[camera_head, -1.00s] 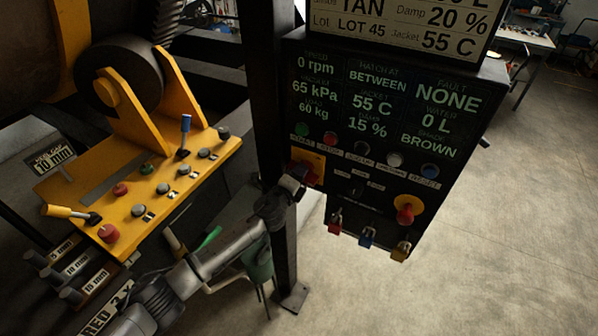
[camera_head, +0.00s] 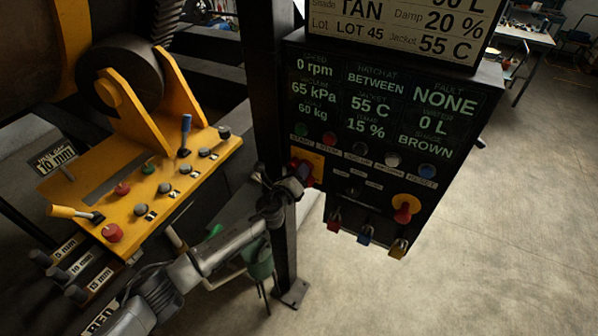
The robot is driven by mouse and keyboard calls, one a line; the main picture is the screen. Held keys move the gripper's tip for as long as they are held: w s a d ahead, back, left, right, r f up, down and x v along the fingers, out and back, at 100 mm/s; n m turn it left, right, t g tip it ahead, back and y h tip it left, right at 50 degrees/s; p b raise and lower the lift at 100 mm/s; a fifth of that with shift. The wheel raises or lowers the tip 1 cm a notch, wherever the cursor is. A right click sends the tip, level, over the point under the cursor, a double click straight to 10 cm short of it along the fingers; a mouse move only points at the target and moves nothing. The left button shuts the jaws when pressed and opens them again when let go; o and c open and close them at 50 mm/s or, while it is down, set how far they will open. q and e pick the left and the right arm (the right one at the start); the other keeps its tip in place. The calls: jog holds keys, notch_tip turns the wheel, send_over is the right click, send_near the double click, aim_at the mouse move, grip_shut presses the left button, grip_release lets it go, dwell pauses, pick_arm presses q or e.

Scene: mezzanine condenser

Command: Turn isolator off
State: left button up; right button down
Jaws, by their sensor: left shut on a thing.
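The isolator (camera_head: 316,161) is a red handle on a yellow plate at the left side of the dark control panel (camera_head: 352,190). My left gripper (camera_head: 302,176) reaches up from the lower left and is shut on the red handle. The gripper hides much of the handle, so its exact angle is hard to tell. My right gripper is not in view.
A second red knob on a yellow disc (camera_head: 406,208) sits at the panel's lower right. Several coloured padlocks (camera_head: 365,235) hang below. A dark post (camera_head: 268,90) stands left of the panel, and a yellow console (camera_head: 130,195) with levers lies further left.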

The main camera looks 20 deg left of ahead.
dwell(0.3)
pick_arm(q)
jog(key=o, duration=0.9)
jog(key=s, duration=0.4)
jog(key=s+a, duration=0.1)
jog(key=s, duration=0.8)
jog(key=shift+s+a, duration=0.3)
jog(key=shift+s, duration=0.1)
